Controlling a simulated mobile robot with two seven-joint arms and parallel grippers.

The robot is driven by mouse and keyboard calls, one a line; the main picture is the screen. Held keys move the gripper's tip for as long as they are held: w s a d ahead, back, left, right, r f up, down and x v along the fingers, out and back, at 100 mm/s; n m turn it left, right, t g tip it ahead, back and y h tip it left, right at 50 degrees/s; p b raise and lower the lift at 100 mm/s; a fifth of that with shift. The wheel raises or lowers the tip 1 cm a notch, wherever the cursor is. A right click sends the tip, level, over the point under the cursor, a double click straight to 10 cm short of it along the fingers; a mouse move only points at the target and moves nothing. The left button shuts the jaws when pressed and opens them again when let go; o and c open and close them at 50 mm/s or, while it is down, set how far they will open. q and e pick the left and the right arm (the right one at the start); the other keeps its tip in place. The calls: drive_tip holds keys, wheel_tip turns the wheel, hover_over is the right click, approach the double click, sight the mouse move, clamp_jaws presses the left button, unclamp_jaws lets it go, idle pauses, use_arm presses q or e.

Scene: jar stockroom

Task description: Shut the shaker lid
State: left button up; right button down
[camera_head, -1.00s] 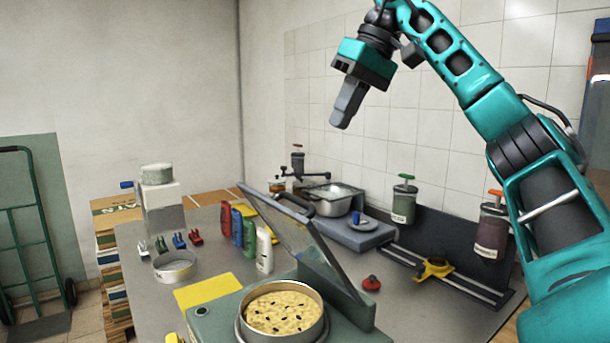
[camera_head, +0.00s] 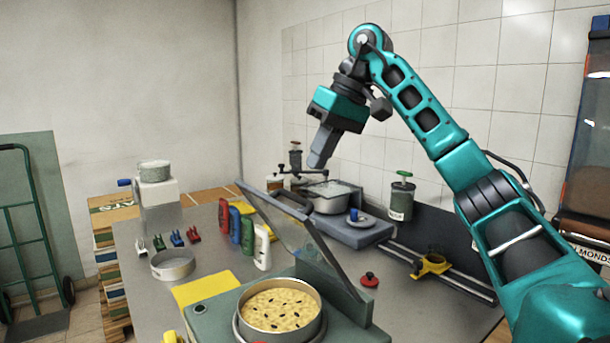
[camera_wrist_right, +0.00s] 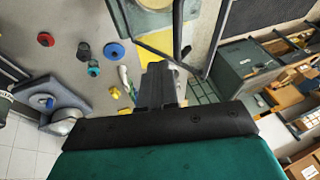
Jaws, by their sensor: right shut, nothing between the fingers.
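The shaker (camera_head: 205,318) is a grey-green box at the front of the bench, with a round sieve pan (camera_head: 280,311) of pale yellow material and dark bits on it. Its hinged lid (camera_head: 338,268), a grey frame with a clear panel, stands open and tilted up behind the pan. A dark handle (camera_head: 291,201) is at the lid's upper edge. My right gripper (camera_head: 316,164) is shut and empty, pointing down in the air above and beyond the lid's upper edge, apart from it. Its fingers show in the wrist view (camera_wrist_right: 160,88). My left gripper is out of view.
Coloured bottles (camera_head: 236,229), a metal ring (camera_head: 172,265) and a yellow mat (camera_head: 206,288) lie left of the lid. A red knob (camera_head: 369,280), a yellow clamp on rails (camera_head: 432,265) and a steel pot (camera_head: 330,203) stand right and behind. Some bare bench is clear.

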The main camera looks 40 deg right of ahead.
sight(294, 196)
drive_tip(key=a+f, duration=0.3)
drive_tip(key=shift+w+f, duration=0.2)
drive_tip(key=shift+w, duration=0.05)
drive_tip(key=shift+a, duration=0.1)
drive_tip(key=shift+w+a+f, duration=0.1)
drive_tip(key=shift+a+f, duration=0.05)
drive_tip(key=shift+a, duration=0.4)
drive_tip(key=shift+w+a+f, duration=0.1)
drive_tip(key=shift+a+f, duration=0.05)
drive_tip(key=shift+a, duration=0.35)
drive_tip(key=w+a+f+b, duration=0.1)
drive_tip(key=a+f+b, duration=0.4)
drive_tip(key=a+f, duration=0.8)
drive_tip(key=shift+w+a, duration=0.15)
drive_tip(key=shift+w, duration=0.05)
drive_tip(key=shift+f+b, duration=0.2)
drive_tip(key=shift+b, duration=0.15)
